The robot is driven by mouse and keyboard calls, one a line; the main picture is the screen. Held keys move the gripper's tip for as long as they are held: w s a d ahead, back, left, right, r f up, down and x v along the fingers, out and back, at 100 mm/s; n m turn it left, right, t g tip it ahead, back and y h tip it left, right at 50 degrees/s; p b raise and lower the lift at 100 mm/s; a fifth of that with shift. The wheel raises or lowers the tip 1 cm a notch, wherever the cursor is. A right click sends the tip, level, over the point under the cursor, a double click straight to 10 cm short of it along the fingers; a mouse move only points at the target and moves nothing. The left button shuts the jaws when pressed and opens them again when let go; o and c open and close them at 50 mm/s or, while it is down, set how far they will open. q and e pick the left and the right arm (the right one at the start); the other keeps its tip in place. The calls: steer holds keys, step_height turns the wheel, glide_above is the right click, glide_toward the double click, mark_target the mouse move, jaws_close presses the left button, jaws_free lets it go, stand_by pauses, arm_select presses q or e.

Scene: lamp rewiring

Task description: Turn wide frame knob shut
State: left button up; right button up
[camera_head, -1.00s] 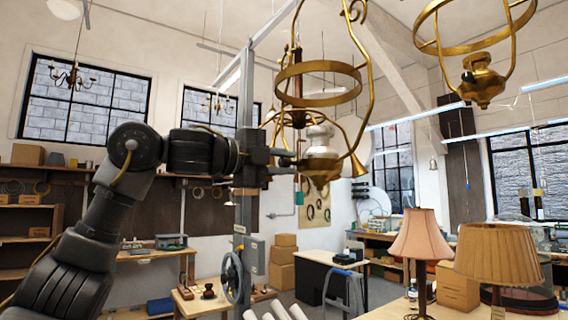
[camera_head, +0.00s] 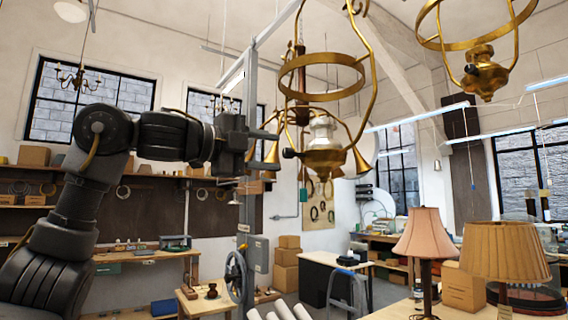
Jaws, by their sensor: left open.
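A hanging brass lamp frame (camera_head: 322,75) with a wide ring fills the upper middle. A silvery and brass burner body (camera_head: 322,150) sits at its bottom. A small dark knob (camera_head: 289,153) sticks out from the burner's left side. My left gripper (camera_head: 272,150) points right at the knob, its fingers open. The fingertips are just left of the knob and look apart from it, though depth is hard to judge. The knob's exact turn angle is too small to tell. My right gripper is not in view.
A second brass frame (camera_head: 480,70) hangs at the upper right. A grey post (camera_head: 243,210) with a handwheel (camera_head: 236,276) stands below the gripper. Two shaded lamps, one pink (camera_head: 425,236) and one tan (camera_head: 503,252), stand at the lower right. Brass bells hang close around the burner.

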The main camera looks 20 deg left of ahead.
arm_select(q)
steer(key=b+v, duration=0.1)
steer(key=v, duration=0.4)
steer(key=shift+s+a, duration=0.2)
steer(key=shift+s, duration=0.05)
